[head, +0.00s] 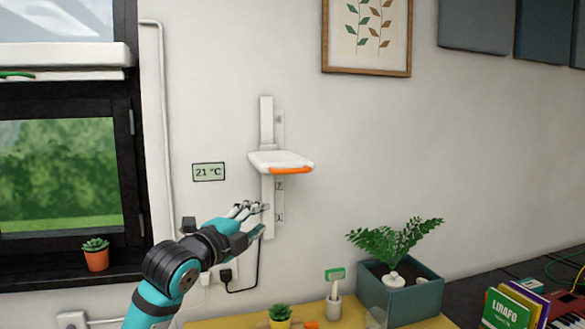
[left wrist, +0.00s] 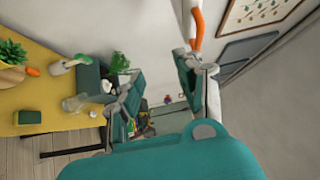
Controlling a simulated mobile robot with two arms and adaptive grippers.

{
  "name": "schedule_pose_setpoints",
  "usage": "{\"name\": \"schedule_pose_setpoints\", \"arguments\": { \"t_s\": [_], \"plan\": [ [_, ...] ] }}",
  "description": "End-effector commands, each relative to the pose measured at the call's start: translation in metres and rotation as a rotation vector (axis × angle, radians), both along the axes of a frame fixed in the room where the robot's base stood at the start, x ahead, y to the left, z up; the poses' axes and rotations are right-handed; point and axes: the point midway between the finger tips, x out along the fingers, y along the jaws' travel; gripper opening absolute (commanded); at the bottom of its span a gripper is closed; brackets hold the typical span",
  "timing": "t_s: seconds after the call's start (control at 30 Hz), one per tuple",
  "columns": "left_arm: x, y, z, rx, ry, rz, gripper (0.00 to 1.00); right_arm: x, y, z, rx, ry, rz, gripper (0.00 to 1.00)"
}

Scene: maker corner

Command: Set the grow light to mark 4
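The grow light (head: 280,161) is a white panel with an orange front grip (head: 291,170). It sits partway up a white vertical rail (head: 266,125) on the wall. Small marks show on the rail's right side below the light, too small to read surely; marks behind the light are hidden. My left gripper (head: 261,220) is open and empty, below the light and in front of the rail's lower part. In the left wrist view the gripper's fingers (left wrist: 158,90) stand apart, and the orange grip (left wrist: 196,30) shows beyond one of them. My right gripper is not in view.
A 21 °C display (head: 208,172) hangs left of the rail. A black cable (head: 257,265) runs down to a wall plug. Below stands a yellow table (head: 350,312) with a teal planter (head: 415,300) and a small succulent pot (head: 280,316). The wall right of the light is clear.

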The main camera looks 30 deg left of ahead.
Motion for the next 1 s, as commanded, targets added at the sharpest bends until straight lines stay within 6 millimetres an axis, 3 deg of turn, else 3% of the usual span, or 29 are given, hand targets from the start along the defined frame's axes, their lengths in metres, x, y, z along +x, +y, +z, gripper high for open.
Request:
{"name": "schedule_pose_setpoints", "arguments": {
  "t_s": [0.03,0.1,0.27,0.47,1.0],
  "plan": [
    [-0.011,-0.004,0.025,0.058,-0.037,-0.004,0.36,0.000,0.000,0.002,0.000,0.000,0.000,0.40],
    [-0.022,-0.008,0.045,0.116,-0.069,-0.007,0.36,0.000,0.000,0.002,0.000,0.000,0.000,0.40],
    [-0.024,-0.010,0.060,0.154,-0.090,-0.008,0.36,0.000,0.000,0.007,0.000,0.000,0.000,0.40],
    [0.008,-0.008,0.066,0.147,-0.087,-0.010,0.36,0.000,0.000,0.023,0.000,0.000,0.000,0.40],
    [0.119,0.000,0.079,0.148,-0.086,-0.009,0.36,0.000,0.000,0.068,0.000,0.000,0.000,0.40]
  ]
}}
